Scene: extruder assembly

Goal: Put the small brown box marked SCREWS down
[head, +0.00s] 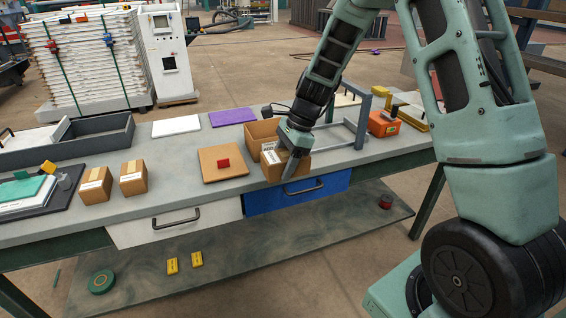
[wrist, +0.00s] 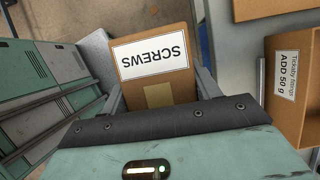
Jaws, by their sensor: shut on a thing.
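The small brown box marked SCREWS (wrist: 155,62) is between my gripper's two grey fingers in the wrist view. Its white label reads upside down, and a tan tape strip shows below it. My gripper (head: 290,167) is shut on this box. In the head view it is over the workbench (head: 190,152), near the front edge above the blue drawer. A brown box with a white label (head: 271,157) shows at the fingers there. I cannot tell from this view whether the held box touches anything below.
An open brown carton (head: 259,131) is behind the gripper. Left are a brown board (head: 211,174) with a red block and two small brown boxes (head: 94,187) (head: 133,179).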

